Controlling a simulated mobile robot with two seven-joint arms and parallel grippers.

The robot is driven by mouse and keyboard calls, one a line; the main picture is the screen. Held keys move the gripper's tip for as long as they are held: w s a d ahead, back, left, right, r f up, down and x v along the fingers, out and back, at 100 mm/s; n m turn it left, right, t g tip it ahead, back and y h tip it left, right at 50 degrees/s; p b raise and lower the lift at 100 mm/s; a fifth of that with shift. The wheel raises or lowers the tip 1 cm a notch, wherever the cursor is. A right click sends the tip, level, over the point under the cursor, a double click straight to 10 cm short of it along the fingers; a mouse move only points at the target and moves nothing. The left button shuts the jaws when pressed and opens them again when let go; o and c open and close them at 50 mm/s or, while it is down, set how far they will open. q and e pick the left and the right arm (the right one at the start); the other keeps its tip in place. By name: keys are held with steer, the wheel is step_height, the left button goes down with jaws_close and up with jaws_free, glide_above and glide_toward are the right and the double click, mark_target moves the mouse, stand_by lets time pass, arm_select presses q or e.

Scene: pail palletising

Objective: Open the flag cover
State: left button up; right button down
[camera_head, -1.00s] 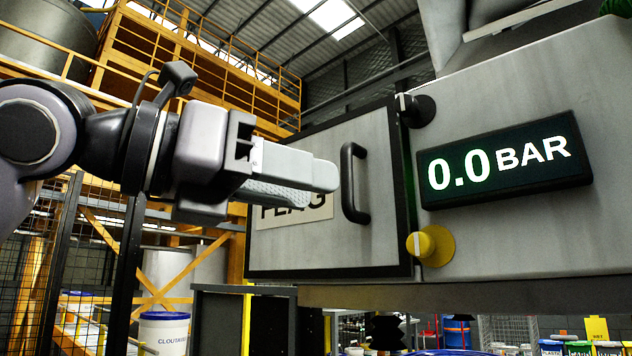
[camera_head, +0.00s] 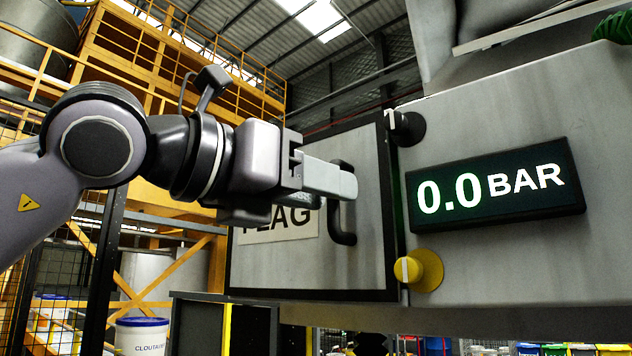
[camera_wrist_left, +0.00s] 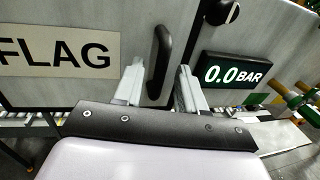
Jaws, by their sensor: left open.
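The flag cover (camera_head: 265,262) is a grey, black-edged door with a FLAG label, shut on the front of the grey cabinet. Its black upright handle (camera_head: 342,225) is at the cover's right side. My left gripper (camera_head: 345,184) is open, and its fingers overlap the handle in the head view, hiding its middle. In the left wrist view the handle (camera_wrist_left: 159,60) appears between the two open fingers, closer to the left one. I cannot tell whether they touch it. The FLAG label (camera_wrist_left: 55,56) shows there to the left. My right gripper is not in view.
A 0.0 BAR display (camera_head: 492,190) is on the cabinet right of the cover. A yellow knob (camera_head: 420,270) and a black knob (camera_head: 406,128) stick out by the cover's right edge. A white pail (camera_head: 141,338) stands low at the left.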

arm_select(q)
jaws_close()
steer(key=shift+a, duration=0.1)
